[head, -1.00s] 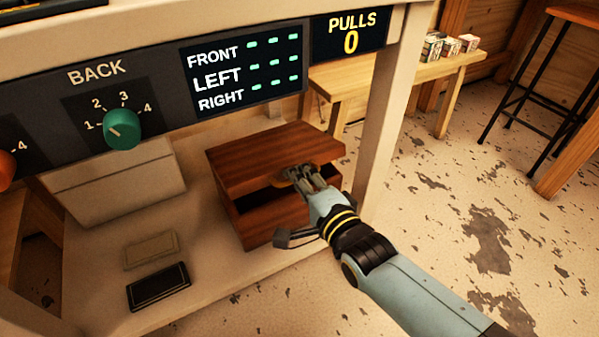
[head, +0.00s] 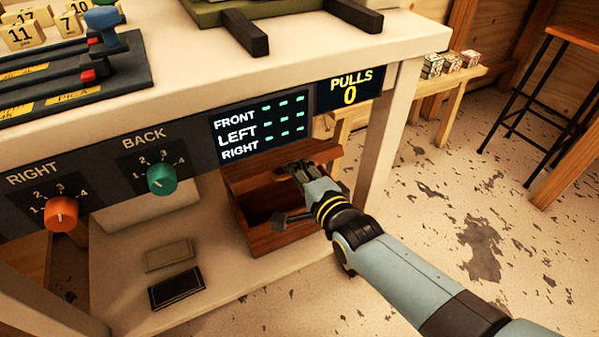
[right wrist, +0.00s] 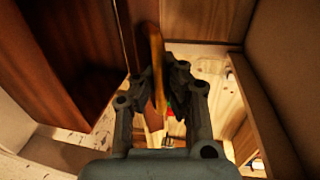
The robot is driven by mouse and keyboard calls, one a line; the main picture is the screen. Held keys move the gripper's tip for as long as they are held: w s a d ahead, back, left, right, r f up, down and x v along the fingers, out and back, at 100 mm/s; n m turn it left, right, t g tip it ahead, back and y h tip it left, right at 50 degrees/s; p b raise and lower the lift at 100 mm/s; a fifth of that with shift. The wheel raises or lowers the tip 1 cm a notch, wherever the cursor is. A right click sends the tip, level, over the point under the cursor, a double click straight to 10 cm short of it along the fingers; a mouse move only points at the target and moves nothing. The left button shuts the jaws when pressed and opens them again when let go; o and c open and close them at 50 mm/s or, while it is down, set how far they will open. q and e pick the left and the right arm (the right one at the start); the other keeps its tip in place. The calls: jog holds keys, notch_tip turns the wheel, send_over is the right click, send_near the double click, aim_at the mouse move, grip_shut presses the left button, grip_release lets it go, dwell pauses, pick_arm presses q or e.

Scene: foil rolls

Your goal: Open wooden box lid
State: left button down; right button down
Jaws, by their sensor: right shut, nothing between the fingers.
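The reddish-brown wooden box (head: 282,240) stands on the lower shelf under the counter. Its lid (head: 258,168) is tilted up, with a dark gap between it and the box's front wall. The lid's rear part is hidden behind the control panel. My right gripper (head: 303,173) is shut and empty at the lid's front edge, by a small lighter wooden tab. In the right wrist view, the shut fingers (right wrist: 158,88) are close to the lighter wood strip (right wrist: 157,62); exact contact is unclear. My left gripper is out of view.
The control panel (head: 195,125), with orange and green knobs, overhangs the box. A pale table leg (head: 385,150) stands close to the right of the box. Two small flat cases, one tan (head: 168,254) and one black (head: 175,287), lie left on the shelf.

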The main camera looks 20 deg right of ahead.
jog(key=shift+w+r, duration=0.2)
jog(key=shift+r, duration=0.3)
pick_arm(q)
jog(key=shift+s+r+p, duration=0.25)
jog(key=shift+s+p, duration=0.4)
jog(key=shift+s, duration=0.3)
pick_arm(e)
jog(key=shift+w+r, duration=0.45)
jog(key=shift+r, duration=0.05)
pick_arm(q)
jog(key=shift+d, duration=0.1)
pick_arm(e)
jog(key=c, duration=2)
grip_release()
jog(key=o, duration=0.6)
jog(key=shift+s, duration=0.1)
jog(key=shift+f, duration=0.1)
jog(key=s, duration=0.4)
jog(key=s+r, duration=0.1)
jog(key=s, duration=0.2)
jog(key=s+r, duration=0.1)
jog(key=s, duration=0.3)
jog(key=shift+s+d+r, duration=0.15)
jog(key=shift+s+d, duration=0.05)
jog(key=shift+s, duration=0.15)
